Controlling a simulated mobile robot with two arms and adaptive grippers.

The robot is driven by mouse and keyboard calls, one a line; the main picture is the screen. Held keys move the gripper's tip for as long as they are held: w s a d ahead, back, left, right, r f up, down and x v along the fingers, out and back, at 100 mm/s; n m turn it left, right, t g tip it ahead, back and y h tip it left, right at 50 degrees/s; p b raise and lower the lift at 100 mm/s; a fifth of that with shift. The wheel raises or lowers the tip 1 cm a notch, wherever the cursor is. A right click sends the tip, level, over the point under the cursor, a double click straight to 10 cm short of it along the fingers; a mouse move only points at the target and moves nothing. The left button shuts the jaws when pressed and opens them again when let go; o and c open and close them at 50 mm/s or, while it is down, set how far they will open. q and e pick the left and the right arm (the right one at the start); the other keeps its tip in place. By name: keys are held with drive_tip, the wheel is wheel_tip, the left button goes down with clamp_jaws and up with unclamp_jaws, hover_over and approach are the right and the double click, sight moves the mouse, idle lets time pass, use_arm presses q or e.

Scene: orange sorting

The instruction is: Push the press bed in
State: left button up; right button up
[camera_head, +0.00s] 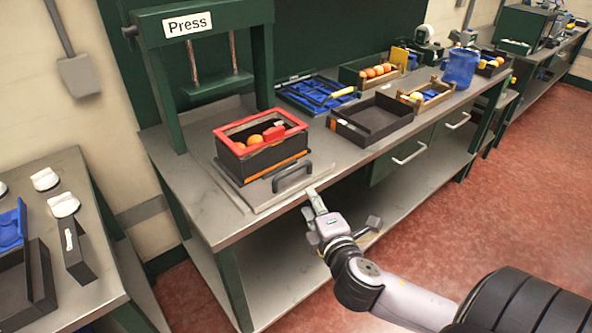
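The press bed (231,186) is a flat grey plate on the metal table, pulled out toward the front from under the green press (206,92). A dark handle (292,176) stands at its front right edge. On the bed sits a black box with a red rim (250,120), holding oranges and a red item. My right gripper (316,200) is just in front of the table edge, close to the handle's right end and seemingly apart from it. Its fingers look edge-on, so their opening is unclear. My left gripper is not in view.
To the right on the table are an empty black tray (348,135), a blue tray (296,98), wooden crates of fruit (345,76) and a blue bin (461,67). Another table (112,262) stands at the left. Red floor (480,190) lies open in front.

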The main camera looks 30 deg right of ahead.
sight(294, 172)
drive_tip(key=p+x, duration=0.2)
drive_tip(key=x, duration=1.3)
drive_tip(key=shift+f, duration=0.1)
drive_tip(key=shift+x, duration=0.8)
clamp_jaws()
